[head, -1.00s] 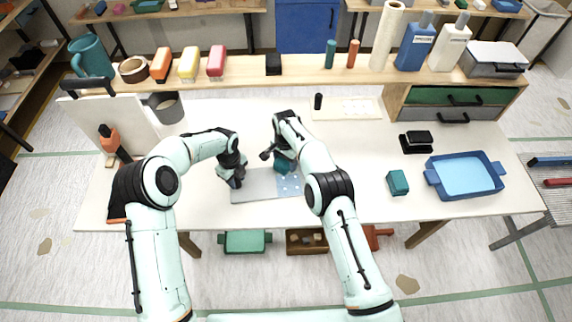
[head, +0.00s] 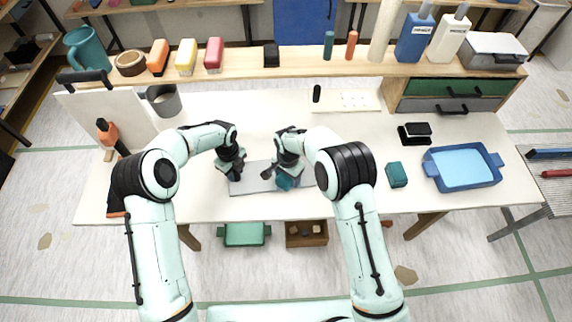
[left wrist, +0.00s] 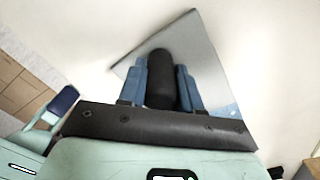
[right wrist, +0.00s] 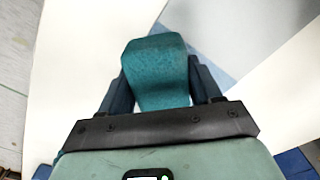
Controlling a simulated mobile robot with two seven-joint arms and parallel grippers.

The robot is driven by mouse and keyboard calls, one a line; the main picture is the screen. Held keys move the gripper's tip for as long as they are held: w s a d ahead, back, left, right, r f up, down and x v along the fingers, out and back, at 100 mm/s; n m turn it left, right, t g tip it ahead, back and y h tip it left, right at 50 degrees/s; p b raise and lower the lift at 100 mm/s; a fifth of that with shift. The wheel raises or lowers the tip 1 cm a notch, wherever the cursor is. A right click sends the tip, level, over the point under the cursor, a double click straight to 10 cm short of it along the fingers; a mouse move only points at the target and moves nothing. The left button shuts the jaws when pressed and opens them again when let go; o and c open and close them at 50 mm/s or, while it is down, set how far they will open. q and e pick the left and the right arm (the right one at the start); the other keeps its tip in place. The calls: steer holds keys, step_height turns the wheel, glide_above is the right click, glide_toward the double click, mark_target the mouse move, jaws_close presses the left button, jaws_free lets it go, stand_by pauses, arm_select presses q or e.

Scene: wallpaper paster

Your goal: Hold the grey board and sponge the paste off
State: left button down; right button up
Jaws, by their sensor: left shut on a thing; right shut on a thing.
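The grey board (head: 250,184) lies flat on the white table near its front edge. My left gripper (head: 235,174) is shut on a black knob or handle (left wrist: 160,78) on the board's left part. My right gripper (head: 287,176) is shut on a teal sponge (right wrist: 157,70), which is over the board's right part near its front edge. Whether the sponge touches the board is hard to tell. A pale blue patch (right wrist: 214,66) shows on the board beside the sponge. My right gripper and arm hide much of the board's right part in the head view.
A teal block (head: 397,174) and a blue tray (head: 462,168) stand at the right. A black pad-like item (head: 415,133) lies behind them. A grey cup (head: 162,101) and an upright white panel (head: 105,115) are at the left.

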mark_target(289, 183)
arm_select(q)
steer(key=shift+s+f, duration=0.1)
steer(key=shift+f, duration=0.05)
arm_select(e)
steer(key=s, duration=0.3)
steer(key=shift+s+d, duration=0.1)
steer(key=shift+d, duration=0.05)
steer(key=r, duration=0.8)
steer(key=shift+w+r, duration=0.1)
steer(key=shift+w, duration=0.1)
steer(key=shift+o, duration=1)
steer(key=shift+c, duration=0.5)
arm_select(q)
steer(key=c, duration=0.7)
jaws_free()
arm_select(e)
steer(key=shift+w, duration=0.1)
arm_select(q)
steer(key=shift+r, duration=0.2)
